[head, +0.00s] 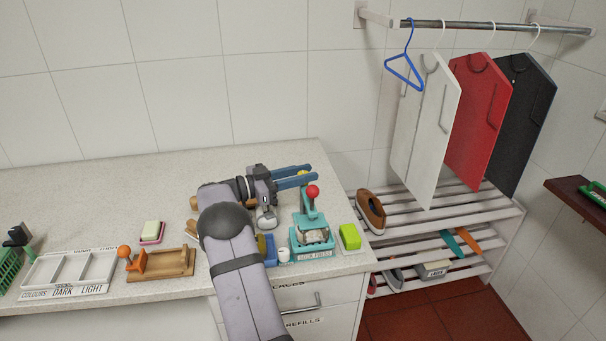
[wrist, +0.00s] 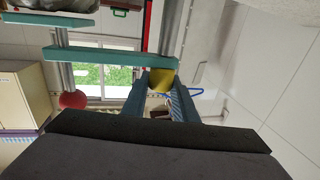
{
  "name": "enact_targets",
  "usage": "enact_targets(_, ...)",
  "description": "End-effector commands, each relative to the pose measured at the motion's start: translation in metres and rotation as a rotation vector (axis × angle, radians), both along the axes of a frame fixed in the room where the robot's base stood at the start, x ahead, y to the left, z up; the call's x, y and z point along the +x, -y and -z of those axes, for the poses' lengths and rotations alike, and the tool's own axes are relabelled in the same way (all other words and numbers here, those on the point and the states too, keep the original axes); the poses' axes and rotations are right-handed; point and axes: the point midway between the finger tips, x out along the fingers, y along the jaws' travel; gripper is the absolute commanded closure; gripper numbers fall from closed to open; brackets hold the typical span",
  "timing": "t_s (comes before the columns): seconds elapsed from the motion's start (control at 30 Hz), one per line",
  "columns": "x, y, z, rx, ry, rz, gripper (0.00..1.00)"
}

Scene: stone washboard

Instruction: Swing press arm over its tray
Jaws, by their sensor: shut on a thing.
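The teal sock press (head: 314,253) stands near the right end of the counter, with a greyish lump (head: 313,236) on its tray. Its red ball knob (head: 313,191) stands above the tray on a teal part; the red ball also shows in the wrist view (wrist: 73,99). My gripper (head: 306,175) is behind and above the press, its blue fingers pointing right. Its fingertips are shut on a yellow knob (wrist: 160,80), partly hidden between them. In the wrist view a teal bar (wrist: 110,55) runs up to the yellow knob. I cannot tell how far the bar reaches over the tray.
A white cup (head: 284,255) and a blue object (head: 270,249) stand left of the press. A lime-green block (head: 350,237) is to its right, near the counter's edge. A wooden board (head: 161,263) lies to the left. The back of the counter is clear.

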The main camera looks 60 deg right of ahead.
Motion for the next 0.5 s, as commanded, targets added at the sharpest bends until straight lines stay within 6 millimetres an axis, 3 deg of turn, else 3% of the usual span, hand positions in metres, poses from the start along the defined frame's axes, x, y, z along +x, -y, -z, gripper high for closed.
enact_targets(0.47,-0.0007,0.001,-0.0052,-0.009,0.001,0.011,1.0)
enact_targets(0.5,-0.0006,0.001,-0.0053,-0.009,0.001,0.011,0.65)
